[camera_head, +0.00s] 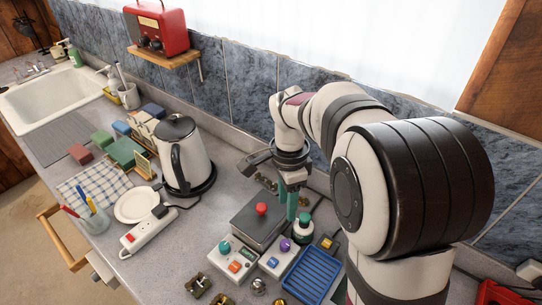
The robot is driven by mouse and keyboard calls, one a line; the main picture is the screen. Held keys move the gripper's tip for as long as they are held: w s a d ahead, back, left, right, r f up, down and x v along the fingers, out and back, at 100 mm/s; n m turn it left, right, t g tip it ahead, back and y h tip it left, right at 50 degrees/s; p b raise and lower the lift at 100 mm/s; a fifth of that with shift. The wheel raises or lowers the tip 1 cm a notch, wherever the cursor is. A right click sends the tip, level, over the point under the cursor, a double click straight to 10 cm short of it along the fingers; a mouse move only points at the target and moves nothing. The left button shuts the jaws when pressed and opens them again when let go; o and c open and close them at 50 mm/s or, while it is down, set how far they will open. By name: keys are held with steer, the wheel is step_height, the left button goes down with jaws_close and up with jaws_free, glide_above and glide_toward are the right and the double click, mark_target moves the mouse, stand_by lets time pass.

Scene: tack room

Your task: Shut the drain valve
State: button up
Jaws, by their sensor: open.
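My gripper (288,206) points down over the worktop, with its green fingers apart. It is beside the grey box with a red knob (261,209), on its right side, and close to a green-capped bottle (303,224). I see nothing held between the fingers. Small brass fittings that look like valves stand at the front edge of the picture: one (198,285) on the left, another (222,300) partly cut off, and a silvery one (258,286). I cannot tell which one is the drain valve, or whether it is open or shut.
Button boxes (233,259) and a blue ribbed tray (308,275) lie in front of my gripper. A kettle (181,157), a power strip (148,234) and a white plate (136,205) are to the left. A tiled wall (245,87) rises behind. Bare worktop lies left of the fittings.

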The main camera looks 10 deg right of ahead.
mark_target(286, 243)
steer(key=f, duration=1.5)
steer(key=shift+s, duration=0.4)
steer(key=shift+r, duration=0.1)
jaws_close()
